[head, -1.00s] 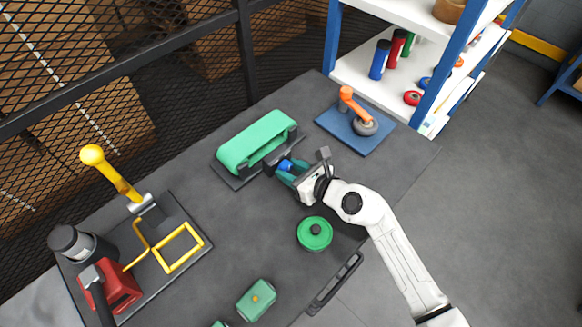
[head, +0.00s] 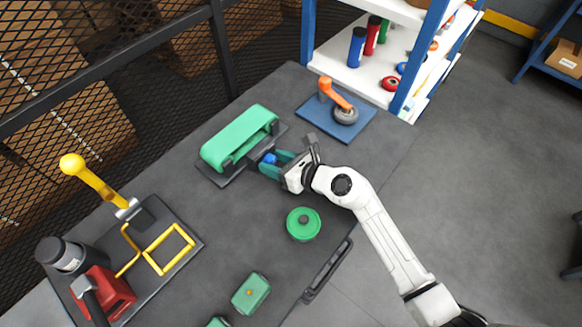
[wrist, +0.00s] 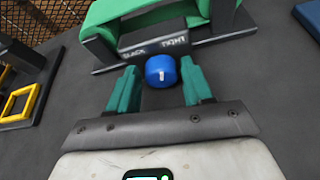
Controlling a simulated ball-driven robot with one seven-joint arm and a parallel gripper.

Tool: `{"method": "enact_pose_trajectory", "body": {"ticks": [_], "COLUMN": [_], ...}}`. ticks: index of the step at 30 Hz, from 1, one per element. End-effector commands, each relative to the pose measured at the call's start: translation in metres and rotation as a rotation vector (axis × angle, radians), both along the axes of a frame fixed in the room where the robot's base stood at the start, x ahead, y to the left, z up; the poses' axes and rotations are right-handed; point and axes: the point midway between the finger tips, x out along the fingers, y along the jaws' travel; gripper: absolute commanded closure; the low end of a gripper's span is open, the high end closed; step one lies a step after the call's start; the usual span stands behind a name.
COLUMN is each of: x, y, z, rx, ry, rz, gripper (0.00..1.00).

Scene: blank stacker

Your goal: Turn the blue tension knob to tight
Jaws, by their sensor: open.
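The blue tension knob (wrist: 161,71) sits at the front of the green belt unit, below a dark plate (wrist: 153,46) marked SLACK on the left and TIGHT on the right. A white line on the knob's face points roughly straight up, between the two words. My gripper (wrist: 154,86) is open, with one teal finger on each side of the knob. The right finger is close to the knob and a small gap shows at the left; I cannot tell whether either touches. In the head view the knob (head: 269,159) shows partly between the fingers of my gripper (head: 273,163).
The green belt (head: 240,138) lies just beyond the knob. A blue plate with an orange crank (head: 337,94) is at the back right. A green disc (head: 303,224) lies near my arm. A yellow-handled lever (head: 98,183) and red device (head: 106,293) stand at left.

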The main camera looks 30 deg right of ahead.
Motion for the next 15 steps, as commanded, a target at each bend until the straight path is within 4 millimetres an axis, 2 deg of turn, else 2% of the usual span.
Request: {"method": "enact_pose_trajectory", "body": {"ticks": [4,15], "x": [0.0,-0.053], "y": [-0.001,-0.001], "z": [0.028,0.087], "rx": [0.0,-0.004], "ry": [-0.003,-0.001], "rz": [-0.002,-0.002], "gripper": [0.49,0.49]}}
